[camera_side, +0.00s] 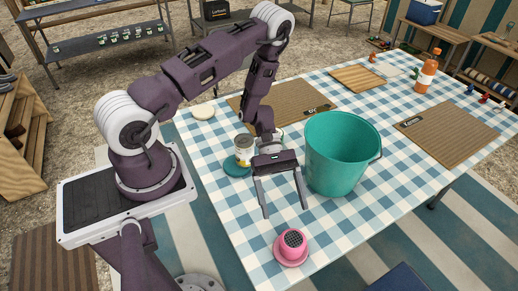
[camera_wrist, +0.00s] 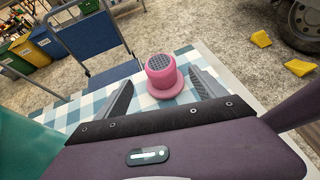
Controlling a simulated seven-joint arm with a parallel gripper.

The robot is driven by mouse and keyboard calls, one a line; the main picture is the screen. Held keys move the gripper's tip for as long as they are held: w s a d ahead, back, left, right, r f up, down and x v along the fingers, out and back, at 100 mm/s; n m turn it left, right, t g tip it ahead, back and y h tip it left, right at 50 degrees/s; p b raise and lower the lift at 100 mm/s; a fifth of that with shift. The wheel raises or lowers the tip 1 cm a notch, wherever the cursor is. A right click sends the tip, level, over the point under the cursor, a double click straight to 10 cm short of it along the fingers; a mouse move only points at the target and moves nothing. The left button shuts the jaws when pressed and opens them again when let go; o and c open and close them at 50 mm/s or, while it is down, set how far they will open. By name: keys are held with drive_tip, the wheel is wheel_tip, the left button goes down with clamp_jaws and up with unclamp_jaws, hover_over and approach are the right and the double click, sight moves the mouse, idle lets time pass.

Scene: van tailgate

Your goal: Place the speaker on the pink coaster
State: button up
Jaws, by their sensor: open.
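The pink speaker (camera_side: 293,240) with a dark grey grille stands upright on the pink coaster (camera_side: 291,263), near the table's front edge. In the wrist view the speaker (camera_wrist: 161,72) sits on the round coaster (camera_wrist: 178,92), whose rim shows around its base. My gripper (camera_side: 285,211) is open and empty, its fingers pointing down, behind and above the speaker in the side view. In the wrist view the speaker appears between the two spread fingers, with a gap on each side.
A large teal bucket (camera_side: 337,150) stands close to the right of my gripper. A can (camera_side: 243,150) on a teal coaster (camera_side: 237,170) is behind and left. Checked cloth is clear right of the speaker.

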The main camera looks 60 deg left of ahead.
wheel_tip(320, 180, up, 19)
drive_tip(key=d+m+y, duration=0.1)
drive_tip(key=m+y, duration=0.3)
drive_tip(key=m, duration=0.4)
drive_tip(key=s+a+r+m+t+y, duration=0.3)
drive_tip(key=s+r+t+y, duration=0.1)
drive_tip(key=s+r, duration=0.2)
drive_tip(key=s+a+r+m+t+y, duration=0.3)
drive_tip(key=s+r+m+t, duration=0.1)
drive_tip(key=r, duration=0.4)
drive_tip(key=shift+s+y, duration=0.4)
drive_tip(key=shift+s, duration=0.5)
